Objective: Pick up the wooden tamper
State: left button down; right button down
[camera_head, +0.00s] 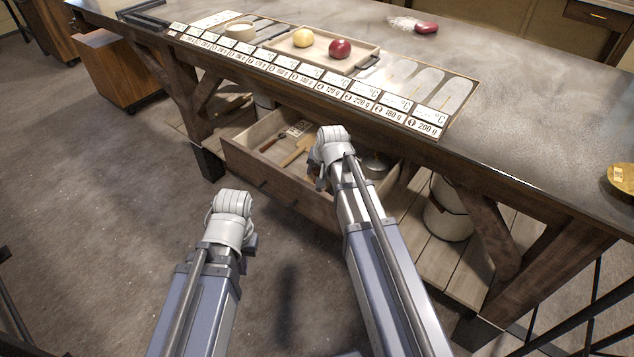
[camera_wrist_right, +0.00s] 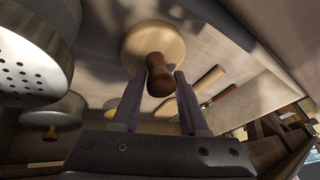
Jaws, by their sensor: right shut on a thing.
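The wooden tamper (camera_wrist_right: 150,42) shows in the right wrist view as a round pale wood disc with a darker brown turned handle. My right gripper (camera_wrist_right: 158,88) has a finger on each side of the handle and is shut on it. In the head view my right gripper (camera_head: 318,180) is over the open drawer (camera_head: 290,200) under the bench, and the wrist mostly hides the tamper there. My left gripper (camera_head: 246,258) hangs over the floor, left of and nearer than the drawer; its fingers are too hidden to judge.
Wooden-handled tools (camera_wrist_right: 212,80) lie beside the tamper. Perforated and round metal pieces (camera_wrist_right: 35,68) are on the left in the wrist view. A bucket (camera_head: 447,210) stands right.

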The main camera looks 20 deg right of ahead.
jog(key=shift+r, duration=0.1)
dwell(0.4)
notch_tip(320, 180, up, 10)
jog(key=p, duration=1)
jog(key=c, duration=1.1)
grip_release()
grip_shut()
notch_tip(320, 180, up, 23)
jog(key=p, duration=2.4)
send_over(317, 169)
jog(key=shift+s+r, duration=0.1)
jog(key=shift+b, duration=0.3)
